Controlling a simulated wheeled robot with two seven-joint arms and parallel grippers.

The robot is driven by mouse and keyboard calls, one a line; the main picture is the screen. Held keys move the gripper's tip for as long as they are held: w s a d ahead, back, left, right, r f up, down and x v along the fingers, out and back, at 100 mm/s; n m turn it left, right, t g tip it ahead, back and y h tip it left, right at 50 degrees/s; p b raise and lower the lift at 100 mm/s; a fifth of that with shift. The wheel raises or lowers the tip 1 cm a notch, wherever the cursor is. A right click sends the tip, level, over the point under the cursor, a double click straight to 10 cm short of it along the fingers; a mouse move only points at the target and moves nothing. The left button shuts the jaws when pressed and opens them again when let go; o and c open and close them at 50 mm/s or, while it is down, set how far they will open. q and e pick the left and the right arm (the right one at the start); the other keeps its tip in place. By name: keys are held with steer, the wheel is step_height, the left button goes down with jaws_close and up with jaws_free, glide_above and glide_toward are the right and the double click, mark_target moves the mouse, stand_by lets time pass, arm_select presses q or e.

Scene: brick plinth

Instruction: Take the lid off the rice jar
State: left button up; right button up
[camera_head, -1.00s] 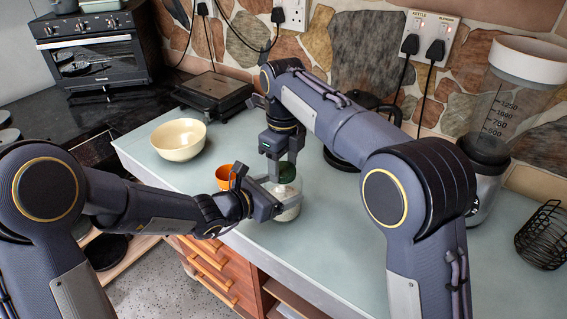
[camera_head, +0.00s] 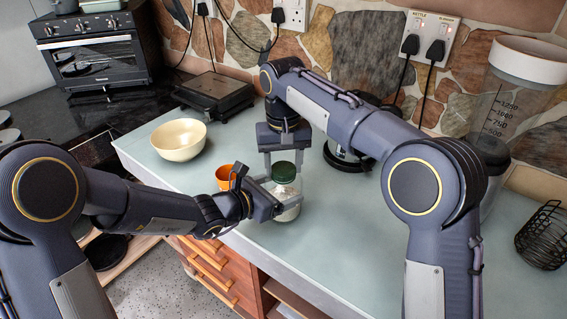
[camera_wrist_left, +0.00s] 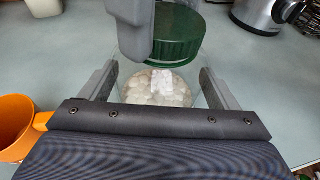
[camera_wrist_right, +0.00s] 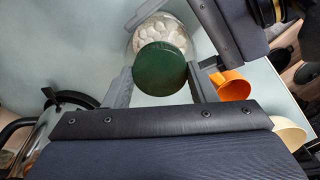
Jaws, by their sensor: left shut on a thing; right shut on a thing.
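The rice jar (camera_head: 289,205) is clear, with white rice inside, and stands upright on the pale worktop. It also shows in the left wrist view (camera_wrist_left: 158,88) and the right wrist view (camera_wrist_right: 155,32). Its green lid (camera_head: 284,172) is over its mouth; it shows in the right wrist view (camera_wrist_right: 160,68) and, partly hidden by a finger, in the left wrist view (camera_wrist_left: 175,38). My left gripper (camera_head: 276,194) is shut on the jar from the side. My right gripper (camera_head: 283,170) points down, shut on the lid. I cannot tell whether lid and jar are apart.
An orange cup (camera_head: 226,176) stands close left of the jar, beside my left gripper. A cream bowl (camera_head: 179,139) is farther left. A black appliance (camera_head: 214,92) stands behind, a blender (camera_head: 512,90) and black wire basket (camera_head: 545,235) at right. The worktop right of the jar is clear.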

steer(key=n, duration=0.5)
steer(key=shift+n, duration=0.3)
steer(key=n, duration=2.1)
steer(key=shift+r, duration=0.15)
steer(key=shift+r, duration=1)
